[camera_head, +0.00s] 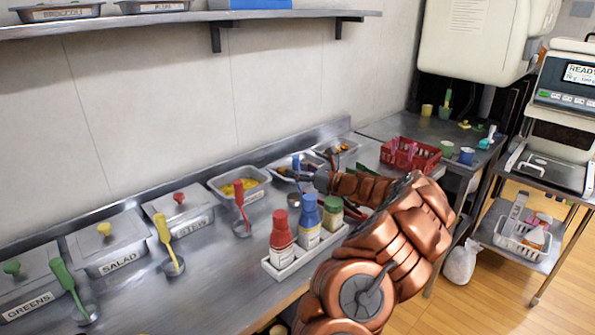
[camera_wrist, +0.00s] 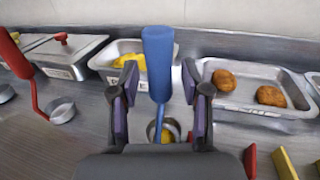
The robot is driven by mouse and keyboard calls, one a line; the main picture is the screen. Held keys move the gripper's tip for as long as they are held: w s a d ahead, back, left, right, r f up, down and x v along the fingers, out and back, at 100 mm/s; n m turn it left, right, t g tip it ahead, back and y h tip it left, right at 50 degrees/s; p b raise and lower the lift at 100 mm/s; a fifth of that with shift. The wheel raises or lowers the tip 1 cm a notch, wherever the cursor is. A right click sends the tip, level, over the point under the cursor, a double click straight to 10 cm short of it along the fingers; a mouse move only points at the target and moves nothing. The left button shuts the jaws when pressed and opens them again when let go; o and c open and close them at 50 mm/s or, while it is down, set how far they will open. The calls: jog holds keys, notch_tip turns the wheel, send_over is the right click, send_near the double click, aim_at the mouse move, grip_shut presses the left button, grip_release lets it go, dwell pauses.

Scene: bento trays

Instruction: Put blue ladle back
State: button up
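The blue ladle (camera_wrist: 159,62) stands in the middle of the wrist view, handle up, with its round metal bowl (camera_wrist: 152,130) low down near the counter. Something yellow shows in or behind the bowl. In the head view the bowl (camera_head: 293,200) shows beside my gripper (camera_head: 309,176). In the wrist view my gripper (camera_wrist: 159,85) has one finger on each side of the blue handle, with visible gaps between fingers and handle. It looks open. The lower shaft is partly hidden by the gripper body.
Green (camera_head: 64,276), yellow (camera_head: 162,228) and red (camera_head: 239,194) ladles stand before labelled containers. A tray of yellow food (camera_wrist: 127,48) and a tray with two brown pieces (camera_wrist: 243,102) lie behind. A white bottle caddy (camera_head: 285,270) stands in front, close to my arm.

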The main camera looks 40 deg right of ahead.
jog(key=shift+s+r, duration=0.1)
jog(key=shift+s, duration=0.1)
jog(key=v, duration=1.1)
jog(key=shift+s+b, duration=0.3)
jog(key=shift+b, duration=0.15)
